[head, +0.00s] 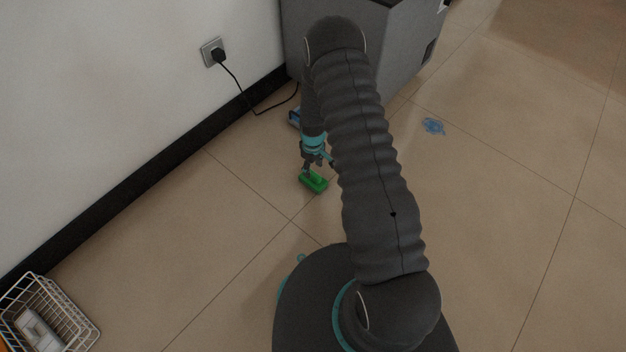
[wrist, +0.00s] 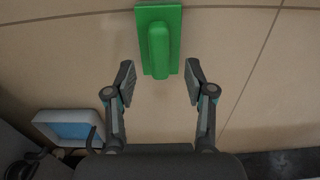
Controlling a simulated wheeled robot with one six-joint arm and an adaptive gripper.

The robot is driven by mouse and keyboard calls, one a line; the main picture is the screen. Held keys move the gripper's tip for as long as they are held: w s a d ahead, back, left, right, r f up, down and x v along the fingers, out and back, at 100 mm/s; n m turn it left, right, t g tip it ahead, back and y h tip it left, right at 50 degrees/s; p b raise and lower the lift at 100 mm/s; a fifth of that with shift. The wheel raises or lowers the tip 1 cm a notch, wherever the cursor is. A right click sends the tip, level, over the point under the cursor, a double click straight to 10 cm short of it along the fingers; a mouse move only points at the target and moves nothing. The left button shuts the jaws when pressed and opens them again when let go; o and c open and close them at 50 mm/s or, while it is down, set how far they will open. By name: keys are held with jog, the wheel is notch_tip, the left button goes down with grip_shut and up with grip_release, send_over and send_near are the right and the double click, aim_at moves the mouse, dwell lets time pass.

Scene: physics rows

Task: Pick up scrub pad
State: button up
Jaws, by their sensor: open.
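The scrub pad (head: 314,182) is a green rectangular block with a raised ridge handle, lying on the tiled floor. In the wrist view the scrub pad (wrist: 172,40) is at the top centre, with its handle pointing down between the fingers. My gripper (head: 319,165) is just above and beside it in the head view. In the wrist view my gripper (wrist: 159,82) is open and empty, its fingertips apart near the lower end of the pad. Whether a fingertip touches the pad cannot be told.
A blue and white tray (wrist: 72,128) lies at the lower left of the wrist view. A grey cabinet (head: 403,45) stands at the back by the wall. A wire basket (head: 77,320) is at the lower left. A blue patch (head: 433,126) lies on the floor to the right.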

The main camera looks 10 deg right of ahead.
aim_at(313, 173)
notch_tip(313, 173, down, 5)
jog(key=shift+f, duration=0.1)
dwell(0.3)
grip_shut()
